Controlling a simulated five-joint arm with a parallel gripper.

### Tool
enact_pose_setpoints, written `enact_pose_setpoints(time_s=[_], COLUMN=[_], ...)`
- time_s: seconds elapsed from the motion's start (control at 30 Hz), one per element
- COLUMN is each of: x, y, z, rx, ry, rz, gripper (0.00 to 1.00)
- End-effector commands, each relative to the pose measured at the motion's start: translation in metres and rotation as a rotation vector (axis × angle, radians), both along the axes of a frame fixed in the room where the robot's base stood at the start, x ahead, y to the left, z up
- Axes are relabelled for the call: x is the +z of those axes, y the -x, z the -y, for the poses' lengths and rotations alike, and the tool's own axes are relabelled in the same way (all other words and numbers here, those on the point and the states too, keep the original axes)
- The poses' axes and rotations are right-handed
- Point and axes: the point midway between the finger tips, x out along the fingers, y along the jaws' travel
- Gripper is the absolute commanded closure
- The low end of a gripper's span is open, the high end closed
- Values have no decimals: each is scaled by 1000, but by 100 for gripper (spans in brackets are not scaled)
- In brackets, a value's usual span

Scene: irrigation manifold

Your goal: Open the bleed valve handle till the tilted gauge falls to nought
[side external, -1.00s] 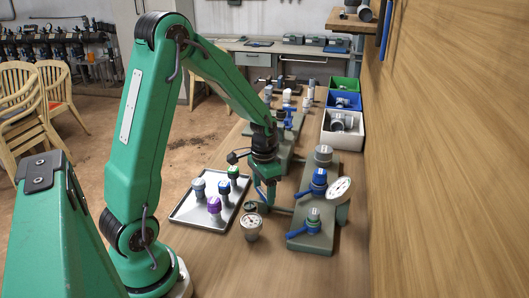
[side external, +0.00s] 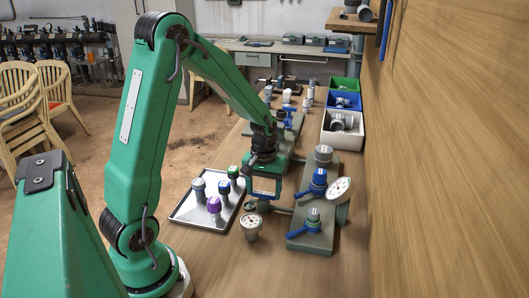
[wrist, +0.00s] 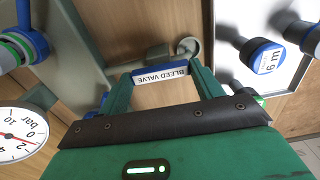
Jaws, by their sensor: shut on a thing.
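My gripper (wrist: 160,84) is shut on the blue bleed valve handle (wrist: 158,76), whose white label reads BLEED VALVE upside down in the wrist view. The tilted gauge (side external: 340,190) has a white round face and leans at the right edge of the plate. A gauge at the left of the wrist view (wrist: 20,134), probably the same one, is cut off by the frame; its red needle points near the low numbers, the exact reading unclear.
A tray (side external: 180,212) with several capped fittings stands left of my gripper. The valve plate (side external: 318,240) with blue-handled valves is to the right. Green, blue and white bins (side external: 343,142) line the wall behind.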

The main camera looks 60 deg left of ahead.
Motion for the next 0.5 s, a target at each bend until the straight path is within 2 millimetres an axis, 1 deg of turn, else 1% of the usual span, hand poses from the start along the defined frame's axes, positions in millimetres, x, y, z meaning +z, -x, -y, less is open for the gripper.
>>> enact_pose_setpoints(time_s=[0.2, 0.5], x=[1, 1], y=[-1, -1], z=[0, 0], rx=[41, 45], ry=[-1, -1], rz=[2, 2], gripper=[57, 57])
